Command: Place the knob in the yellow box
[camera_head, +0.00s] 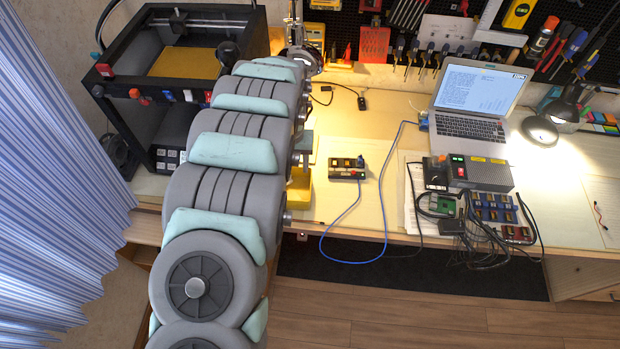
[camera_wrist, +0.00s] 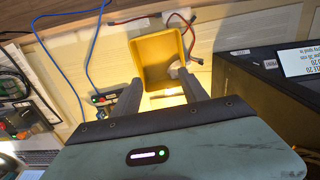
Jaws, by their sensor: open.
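The yellow box (camera_wrist: 152,60) is an open tray lying beyond my fingers in the wrist view. In the head view, part of the yellow box (camera_head: 299,190) shows just right of my arm, which hides the rest. My gripper (camera_wrist: 159,78) is open in the wrist view, with its fingers apart in front of the box's near side. I cannot make out the knob with certainty in either view.
A black 3D printer (camera_head: 130,85) stands left of my arm. A small switch box (camera_head: 347,168) with a blue cable lies right of the yellow box. A laptop (camera_head: 474,105), power supply (camera_head: 480,174) and loose cables are farther right. The desk between is mostly clear.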

